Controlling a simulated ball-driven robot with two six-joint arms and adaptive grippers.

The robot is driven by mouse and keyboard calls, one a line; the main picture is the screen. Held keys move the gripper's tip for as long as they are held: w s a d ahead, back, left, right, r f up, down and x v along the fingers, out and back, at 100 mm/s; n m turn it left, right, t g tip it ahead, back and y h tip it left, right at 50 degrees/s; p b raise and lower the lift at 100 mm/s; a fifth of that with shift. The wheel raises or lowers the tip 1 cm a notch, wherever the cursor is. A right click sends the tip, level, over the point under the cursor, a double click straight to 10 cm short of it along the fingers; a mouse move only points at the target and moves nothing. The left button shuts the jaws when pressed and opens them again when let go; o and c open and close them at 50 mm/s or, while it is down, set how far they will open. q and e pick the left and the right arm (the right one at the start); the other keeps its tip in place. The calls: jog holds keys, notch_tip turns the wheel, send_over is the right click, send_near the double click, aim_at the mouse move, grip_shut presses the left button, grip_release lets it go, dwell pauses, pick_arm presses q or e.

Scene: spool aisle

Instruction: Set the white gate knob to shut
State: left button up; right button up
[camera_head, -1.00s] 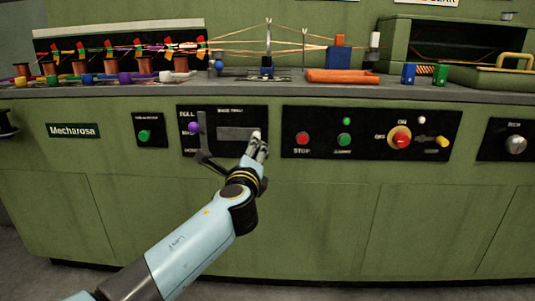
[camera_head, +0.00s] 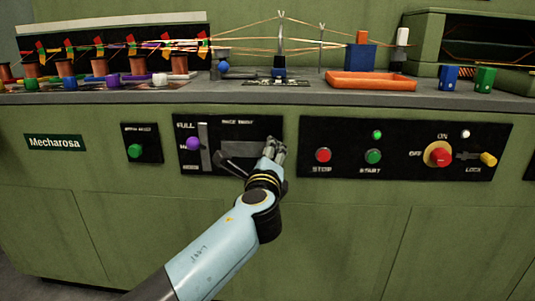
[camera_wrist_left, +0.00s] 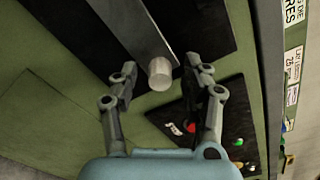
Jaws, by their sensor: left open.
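The white gate knob (camera_wrist_left: 160,73) is a short pale cylinder at the end of a flat grey bar (camera_wrist_left: 138,30) in the left wrist view. My left gripper (camera_wrist_left: 162,82) is open, with one finger on either side of the knob and a visible gap to each. In the head view my left gripper (camera_head: 274,146) reaches the right end of the black panel (camera_head: 231,165) with the purple-knobbed lever, and its fingers hide the knob there. My right gripper is not in view.
Left of the gripper is the purple lever knob (camera_head: 193,144). To the right a black panel holds a red stop button (camera_head: 323,155), a green button (camera_head: 373,156) and a red rotary switch (camera_head: 438,156). The counter above carries spools and an orange tray (camera_head: 371,82).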

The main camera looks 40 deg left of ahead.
pick_arm(q)
jog(key=c, duration=0.3)
grip_shut()
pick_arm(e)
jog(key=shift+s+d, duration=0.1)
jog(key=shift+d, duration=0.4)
